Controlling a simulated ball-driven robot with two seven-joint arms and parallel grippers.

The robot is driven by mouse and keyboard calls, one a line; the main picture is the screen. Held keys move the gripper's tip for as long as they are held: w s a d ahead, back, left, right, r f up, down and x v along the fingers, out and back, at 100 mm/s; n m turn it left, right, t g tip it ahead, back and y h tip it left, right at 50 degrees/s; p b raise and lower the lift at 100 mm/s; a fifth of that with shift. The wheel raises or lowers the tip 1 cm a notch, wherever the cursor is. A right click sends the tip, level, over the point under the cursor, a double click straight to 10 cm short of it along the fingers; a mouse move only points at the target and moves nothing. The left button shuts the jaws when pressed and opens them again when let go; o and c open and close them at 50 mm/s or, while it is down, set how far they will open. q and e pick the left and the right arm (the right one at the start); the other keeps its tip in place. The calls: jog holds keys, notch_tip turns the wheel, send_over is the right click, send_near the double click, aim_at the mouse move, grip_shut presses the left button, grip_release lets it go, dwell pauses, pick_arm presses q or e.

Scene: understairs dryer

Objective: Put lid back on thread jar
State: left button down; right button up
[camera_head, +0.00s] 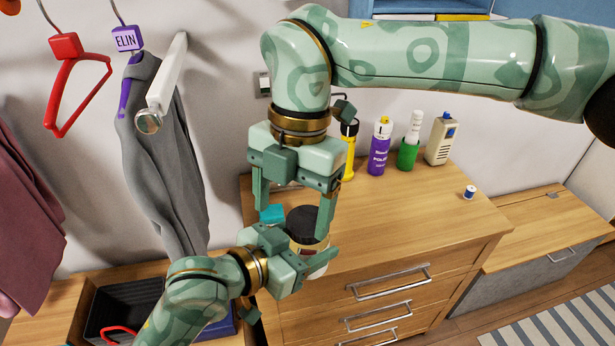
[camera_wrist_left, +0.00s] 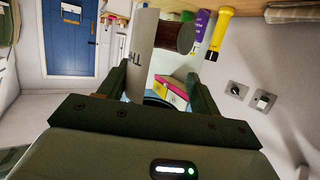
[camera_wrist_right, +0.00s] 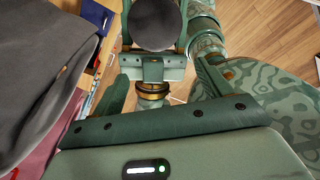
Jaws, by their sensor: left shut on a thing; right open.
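The thread jar (camera_head: 306,249) has a pale label and stands upright in my left gripper (camera_head: 299,247), over the dresser's front-left part. In the left wrist view its white label (camera_wrist_left: 141,55) shows between the fingers. In the right wrist view the lid's flat top (camera_wrist_right: 155,24) faces my camera. I cannot tell whether it is fully seated. My right gripper (camera_head: 294,218) is open, pointing down, with its fingers around the lid's sides and no visible grip.
A grey garment (camera_head: 165,150) hangs at left. A black tray (camera_head: 118,310) lies lower left. The dresser's middle is clear.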

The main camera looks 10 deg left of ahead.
jog(key=s+a+r+n+g+y, duration=0.1)
jog(key=s+a+r+g+y, duration=0.5)
jog(key=a+r+y, duration=0.55)
jog(key=w+a+r+m+t+y, duration=0.3)
jog(key=w+r+m+t, duration=0.2)
jog(key=w+t, duration=0.1)
jog(key=w+a+r+m+t+y, duration=0.3)
jog(key=w+r+m+t, duration=0.2)
jog(key=w+m+t, duration=0.15)
jog(key=w+d+f+m+t+h, duration=0.1)
jog(key=w+d+f+m+h, duration=0.4)
jog(key=f+h, duration=0.5)
jog(key=s+d+f+n+g+h, duration=0.2)
jog(key=s+d, duration=0.1)
jog(key=d, duration=0.1)
jog(key=s+d+f+n+g+h, duration=0.1)
jog(key=s+d+f+n+h, duration=0.1)
jog(key=s+d+f+n, duration=0.1)
jog(key=s+d+f+n+g+h, duration=0.2)
jog(key=d+f+n+h, duration=0.1)
jog(key=d, duration=0.2)
jog(key=shift+s+n+g, duration=0.25)
jog(key=shift+s+g, duration=0.1)
jog(key=shift+s, duration=0.05)
jog(key=shift+w+d+n+h, duration=0.15)
jog(key=shift+d+n+h, duration=0.5)
jog(key=shift+d+n, duration=0.35)
jog(key=shift+d, duration=0.1)
